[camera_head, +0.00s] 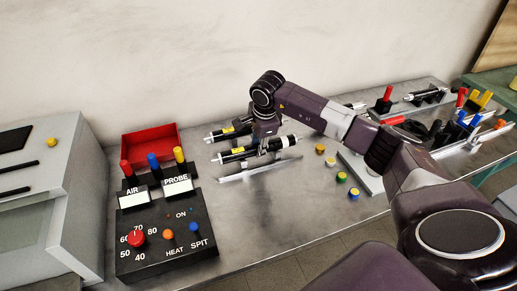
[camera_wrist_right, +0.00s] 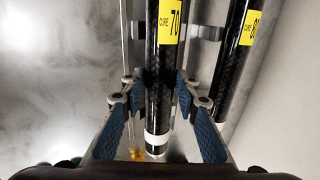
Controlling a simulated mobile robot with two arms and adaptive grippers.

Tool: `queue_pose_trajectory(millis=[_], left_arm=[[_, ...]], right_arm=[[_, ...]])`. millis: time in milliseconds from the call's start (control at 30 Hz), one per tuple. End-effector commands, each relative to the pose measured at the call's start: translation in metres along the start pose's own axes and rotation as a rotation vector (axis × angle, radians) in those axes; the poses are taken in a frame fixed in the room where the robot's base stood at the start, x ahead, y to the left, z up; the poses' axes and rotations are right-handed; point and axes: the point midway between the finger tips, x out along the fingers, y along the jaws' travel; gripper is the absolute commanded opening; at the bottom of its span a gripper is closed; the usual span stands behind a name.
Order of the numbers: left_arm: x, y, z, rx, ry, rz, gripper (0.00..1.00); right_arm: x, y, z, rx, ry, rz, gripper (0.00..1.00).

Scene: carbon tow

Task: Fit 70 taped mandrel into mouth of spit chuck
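The 70 taped mandrel (camera_wrist_right: 163,75) is a black rod with a yellow "CURE 70" label and a white band near its end. In the head view it appears to be the nearer black rod (camera_head: 228,156), lying level above a grey rail. My right gripper (camera_wrist_right: 158,82) points down over it, with blue-padded fingers on both sides of the rod. A small gap shows at the left finger, so it looks open around the rod. My right gripper (camera_head: 265,146) partly hides the rod in the head view. I cannot clearly identify the spit chuck. My left gripper is out of view.
A second mandrel (camera_wrist_right: 236,70) with a yellow label lies parallel, close to the right finger. A control box (camera_head: 165,245) and red tray (camera_head: 150,143) stand left. Several coloured caps (camera_head: 341,177) lie right of the rods. Tool racks (camera_head: 470,125) fill the far right.

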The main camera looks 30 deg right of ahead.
Motion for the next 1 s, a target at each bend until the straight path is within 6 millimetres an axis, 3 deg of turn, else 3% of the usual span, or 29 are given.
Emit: queue_pose_trajectory(millis=[200,667,867,1000], left_arm=[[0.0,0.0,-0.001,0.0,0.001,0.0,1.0],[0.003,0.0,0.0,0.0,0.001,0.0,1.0],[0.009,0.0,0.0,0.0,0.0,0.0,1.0],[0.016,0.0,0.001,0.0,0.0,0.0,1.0]], right_arm=[[0.0,0.0,0.0,0.0,0.0,-0.001,0.0],[-0.013,-0.005,0.0,0.0,0.0,-0.005,0.0],[-0.048,-0.016,0.0,0.001,-0.001,-0.01,0.0],[-0.088,-0.027,0.0,0.0,-0.003,-0.011,0.0]])
